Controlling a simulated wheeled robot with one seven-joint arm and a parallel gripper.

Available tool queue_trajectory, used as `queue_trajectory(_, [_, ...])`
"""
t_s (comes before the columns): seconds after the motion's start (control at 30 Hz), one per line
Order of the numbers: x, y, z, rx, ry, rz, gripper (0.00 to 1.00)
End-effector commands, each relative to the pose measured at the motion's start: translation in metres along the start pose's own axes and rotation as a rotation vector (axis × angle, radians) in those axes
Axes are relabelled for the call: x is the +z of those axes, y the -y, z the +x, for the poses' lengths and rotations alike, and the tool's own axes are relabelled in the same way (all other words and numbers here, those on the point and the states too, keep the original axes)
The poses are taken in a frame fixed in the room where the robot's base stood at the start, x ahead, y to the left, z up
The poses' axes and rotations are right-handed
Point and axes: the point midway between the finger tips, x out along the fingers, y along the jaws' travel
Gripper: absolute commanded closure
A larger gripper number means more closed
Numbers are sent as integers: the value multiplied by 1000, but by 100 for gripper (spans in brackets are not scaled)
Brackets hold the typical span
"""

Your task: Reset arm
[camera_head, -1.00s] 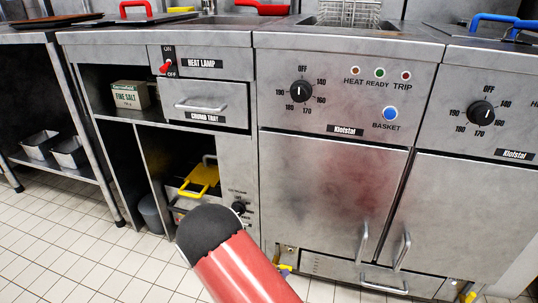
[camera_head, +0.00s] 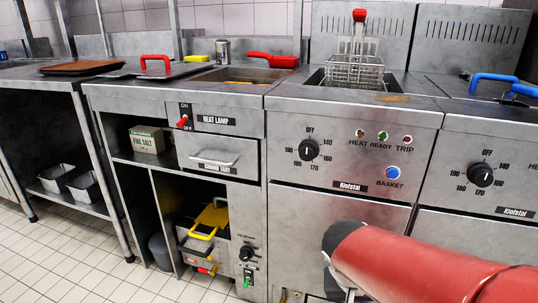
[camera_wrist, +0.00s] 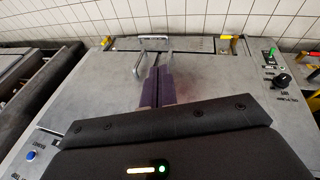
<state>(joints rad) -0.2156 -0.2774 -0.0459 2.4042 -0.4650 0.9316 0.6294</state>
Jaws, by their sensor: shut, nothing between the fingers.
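My red arm link with its dark rounded end (camera_head: 400,262) crosses the lower right of the head view, in front of the fryer cabinet. In the wrist view my gripper (camera_wrist: 157,76) is shut, its two purple fingers side by side and empty. The fingers point toward the grey fryer cabinet front (camera_wrist: 205,85). Its metal door handles (camera_wrist: 150,45) show near the fingertips; whether they touch cannot be told. The gripper is not visible in the head view.
The left fryer panel (camera_head: 350,150) and a wire basket (camera_head: 355,70) with a red handle are above my arm. The heat-lamp unit (camera_head: 215,122) with an open shelf stands left. A steel table (camera_head: 45,85) is farther left. Tiled floor (camera_head: 60,250) is free at lower left.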

Motion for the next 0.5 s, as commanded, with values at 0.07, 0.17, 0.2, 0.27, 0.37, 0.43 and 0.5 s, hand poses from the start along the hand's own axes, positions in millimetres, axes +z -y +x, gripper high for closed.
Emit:
queue_trajectory(0.07, [10,-11,-32,-92,-40,-3,100])
queue_trajectory(0.17, [24,-16,-60,-195,-100,-31,100])
queue_trajectory(0.2, [28,-17,-70,-229,-128,-42,100])
queue_trajectory(0.27, [34,-17,-83,-271,-168,-60,100])
queue_trajectory(0.37, [40,-17,-98,-317,-224,-86,100])
queue_trajectory(0.43, [43,-17,-104,-335,-249,-99,100])
queue_trajectory(0.5, [45,-16,-107,-345,-263,-106,100])
